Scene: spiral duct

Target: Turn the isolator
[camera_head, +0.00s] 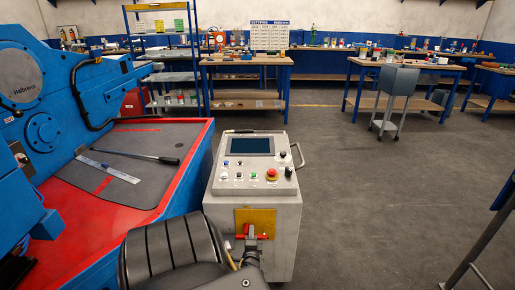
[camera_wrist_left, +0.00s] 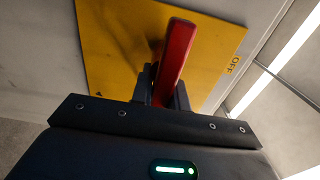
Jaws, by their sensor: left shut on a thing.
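The isolator is a red handle (camera_head: 251,236) on a yellow plate (camera_head: 262,217) on the front of the grey control cabinet (camera_head: 282,240). In the left wrist view the red handle (camera_wrist_left: 176,58) stands tilted across the yellow plate (camera_wrist_left: 115,45), with "OFF" printed near the plate's right edge. My left gripper (camera_head: 251,232) is at the handle. In the left wrist view its fingers (camera_wrist_left: 162,88) are shut on the red handle, one on each side. The fingers hide the handle's lower part. My right gripper is not in view.
The cabinet's top carries a screen (camera_head: 250,146), several buttons and a red emergency stop (camera_head: 271,174). A blue and red machine (camera_head: 60,130) stands close on the left, with a lever tool (camera_head: 150,157) on its bed. Open floor (camera_head: 380,210) lies to the right.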

